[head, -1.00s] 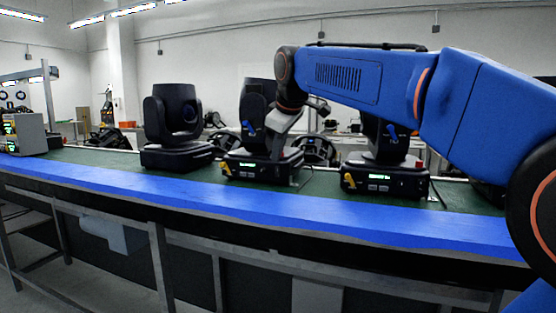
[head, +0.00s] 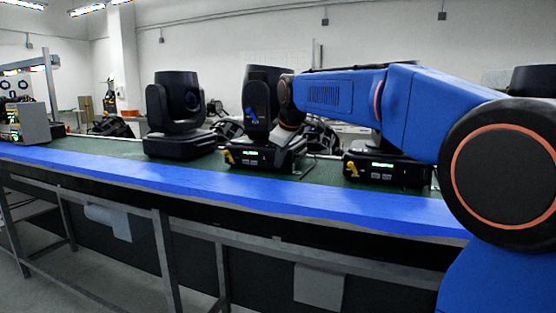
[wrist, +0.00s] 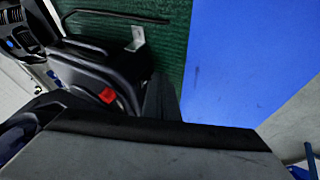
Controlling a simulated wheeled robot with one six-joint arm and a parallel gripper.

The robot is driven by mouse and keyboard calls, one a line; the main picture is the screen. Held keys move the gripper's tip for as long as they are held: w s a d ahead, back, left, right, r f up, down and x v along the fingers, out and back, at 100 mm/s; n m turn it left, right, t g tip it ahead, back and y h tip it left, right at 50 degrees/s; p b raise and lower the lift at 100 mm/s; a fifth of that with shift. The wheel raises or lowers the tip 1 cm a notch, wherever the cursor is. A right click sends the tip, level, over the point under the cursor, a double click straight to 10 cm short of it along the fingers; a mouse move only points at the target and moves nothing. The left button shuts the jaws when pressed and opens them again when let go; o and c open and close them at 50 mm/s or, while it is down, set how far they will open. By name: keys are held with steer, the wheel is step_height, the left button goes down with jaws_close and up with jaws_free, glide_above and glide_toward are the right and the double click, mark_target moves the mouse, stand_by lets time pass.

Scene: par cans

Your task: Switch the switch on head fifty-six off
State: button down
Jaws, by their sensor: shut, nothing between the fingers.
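A black moving head (head: 263,143) stands at the middle of the bench, with a lit green display and a yellow tag on its base. Its number is too small to read. My gripper (head: 283,153) is at the right side of its base, partly hidden by my wrist. In the wrist view a red switch (wrist: 106,96) shows on a black base (wrist: 90,75). The dark shut fingers of my gripper (wrist: 162,98) are just right of that base, apart from the switch. Whether they touch the base I cannot tell.
Another lit head (head: 385,169) stands to the right, partly behind my arm. An unlit head (head: 178,115) stands to the left. The green bench top (head: 120,148) has a blue front strip (head: 180,180) that is clear.

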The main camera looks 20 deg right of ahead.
stand_by(0.3)
steer(key=shift+w+d+f+t+h, duration=0.2)
steer(key=shift+t+h, duration=0.1)
steer(key=shift+t, duration=0.2)
steer(key=shift+f, duration=0.25)
steer(key=shift+r, duration=0.1)
